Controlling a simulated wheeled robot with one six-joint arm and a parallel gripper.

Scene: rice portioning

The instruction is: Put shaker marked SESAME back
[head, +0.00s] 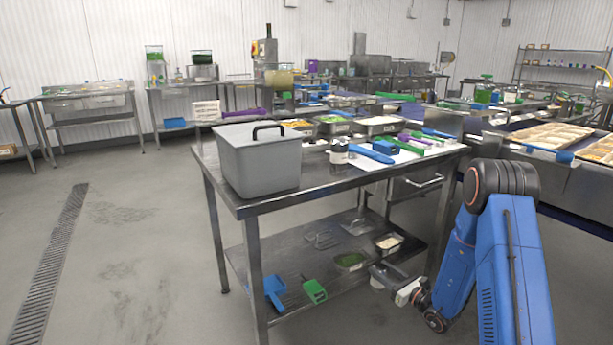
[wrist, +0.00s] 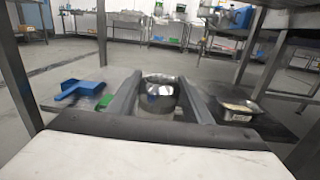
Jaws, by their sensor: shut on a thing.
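My gripper (head: 388,275) is low at the right end of the table's lower shelf. In the wrist view its two fingers (wrist: 160,97) are shut on a steel cylindrical shaker (wrist: 160,104), which stands roughly upright between them. No SESAME marking can be read on it. In the head view the held shaker is small and mostly hidden by the gripper. Another small shaker (head: 338,153) with a dark and white body stands on the tabletop, beside the grey bin; its marking is too small to read.
The steel table (head: 255,207) carries a grey lidded bin (head: 257,168), food trays (head: 380,124) and blue tools (head: 371,154). The lower shelf (head: 262,258) holds a blue scoop (head: 274,290), a green scoop (head: 314,291) and small trays (head: 350,261). Table legs stand close to the arm.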

